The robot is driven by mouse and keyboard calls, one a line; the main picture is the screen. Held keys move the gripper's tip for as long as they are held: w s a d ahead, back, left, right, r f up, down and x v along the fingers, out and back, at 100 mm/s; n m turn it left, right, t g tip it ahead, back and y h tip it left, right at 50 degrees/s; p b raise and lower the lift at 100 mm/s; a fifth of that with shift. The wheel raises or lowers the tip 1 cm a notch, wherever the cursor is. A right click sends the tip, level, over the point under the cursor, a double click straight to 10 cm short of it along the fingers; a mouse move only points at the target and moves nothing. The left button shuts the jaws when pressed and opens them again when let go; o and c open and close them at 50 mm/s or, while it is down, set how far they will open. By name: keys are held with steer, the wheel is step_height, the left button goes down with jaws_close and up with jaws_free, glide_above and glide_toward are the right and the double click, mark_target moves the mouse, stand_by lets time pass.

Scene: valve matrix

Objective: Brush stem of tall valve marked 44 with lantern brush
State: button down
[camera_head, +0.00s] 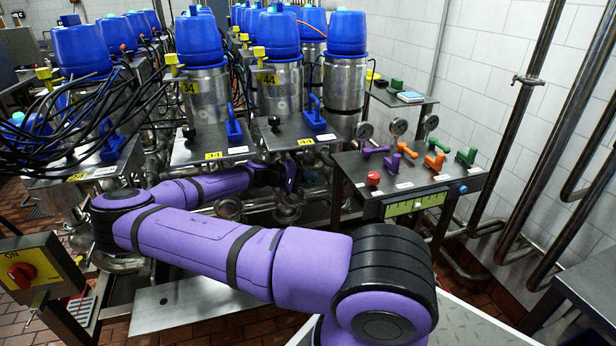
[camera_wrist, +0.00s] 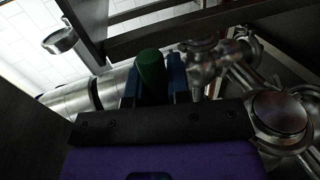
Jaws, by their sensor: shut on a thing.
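The tall valve marked 44 (camera_head: 281,88) is a steel cylinder with a blue cap and a yellow 44 tag, in the head view's upper middle. A second 44 label (camera_head: 306,142) is on the plate edge below it. I cannot make out its stem. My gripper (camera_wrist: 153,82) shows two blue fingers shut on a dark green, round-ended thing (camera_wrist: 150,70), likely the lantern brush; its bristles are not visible. In the head view, my gripper end (camera_head: 291,176) is low, just under the front edge of the 44 plate, among pipework and partly hidden.
Steel pipes and a round fitting (camera_wrist: 280,112) lie close to the right of my gripper. A valve marked 34 (camera_head: 205,92) stands left of 44. A side table (camera_head: 410,180) with coloured handles is at right. Black cables (camera_head: 70,120) hang at left.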

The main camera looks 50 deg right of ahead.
steer(key=s+a, duration=0.5)
steer(key=s, duration=0.3)
steer(key=shift+s, duration=0.2)
stand_by(0.6)
steer(key=shift+a, duration=0.15)
stand_by(0.3)
